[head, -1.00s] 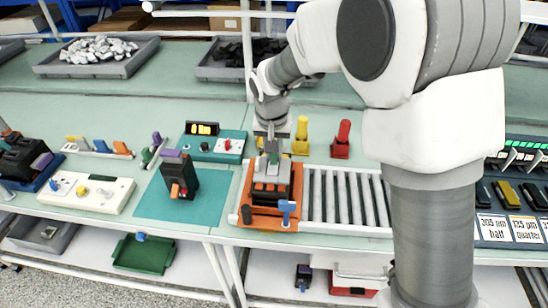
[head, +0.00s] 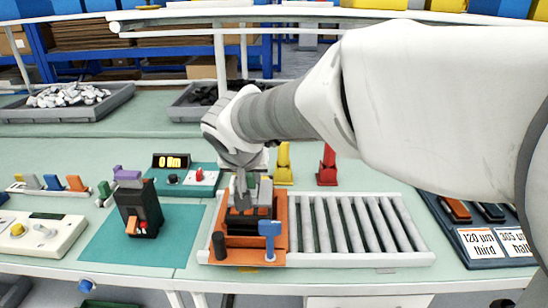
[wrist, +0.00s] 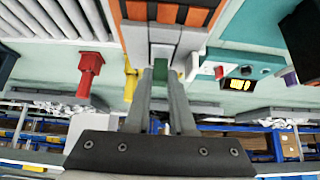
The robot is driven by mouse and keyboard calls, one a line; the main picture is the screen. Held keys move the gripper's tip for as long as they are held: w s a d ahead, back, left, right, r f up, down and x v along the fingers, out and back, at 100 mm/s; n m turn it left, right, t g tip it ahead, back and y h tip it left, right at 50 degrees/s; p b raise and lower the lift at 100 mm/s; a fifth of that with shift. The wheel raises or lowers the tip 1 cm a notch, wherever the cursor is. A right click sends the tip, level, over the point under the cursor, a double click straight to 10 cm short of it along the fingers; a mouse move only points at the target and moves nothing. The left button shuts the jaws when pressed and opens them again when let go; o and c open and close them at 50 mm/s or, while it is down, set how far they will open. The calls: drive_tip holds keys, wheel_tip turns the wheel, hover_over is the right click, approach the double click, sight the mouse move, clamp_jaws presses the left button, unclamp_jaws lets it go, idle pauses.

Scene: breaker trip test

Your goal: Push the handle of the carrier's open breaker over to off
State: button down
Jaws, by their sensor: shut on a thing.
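The orange carrier (head: 279,238) sits on the bench at the left end of a roller track. A grey and black breaker with orange stripes (head: 250,212) lies in it; its pale grey end also shows in the wrist view (wrist: 164,36). My gripper (head: 243,188) reaches down from behind to the breaker's far end. In the wrist view its fingers (wrist: 161,78) are closed around a small green piece (wrist: 160,70) at that end. The fingers hide most of this piece, and I cannot tell which way the handle leans.
A blue knob (head: 269,228) and a dark post (head: 219,245) stand at the carrier's front. Rollers (head: 350,222) run to the right. Another dark breaker (head: 140,208) stands on the teal mat (head: 183,240). Yellow (head: 283,163) and red (head: 327,165) posts stand behind.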

drive_tip(key=shift+s+f+t+b, duration=0.6)
drive_tip(key=shift+t+b, duration=0.6)
drive_tip(key=shift+b, duration=2.85)
drive_tip(key=b, duration=0.1)
drive_tip(key=t+b, duration=0.1)
drive_tip(key=shift+s+d+t+b, duration=0.1)
drive_tip(key=shift+s+t+b, duration=0.2)
drive_tip(key=shift+s+b, duration=0.05)
drive_tip(key=shift+s+t+b, duration=0.1)
drive_tip(key=shift+t+b, duration=0.2)
drive_tip(key=shift+b, duration=0.05)
drive_tip(key=c, duration=0.8)
unclamp_jaws()
drive_tip(key=shift+o, duration=0.2)
drive_tip(key=shift+s+r, duration=0.1)
drive_tip(key=shift+r, duration=0.05)
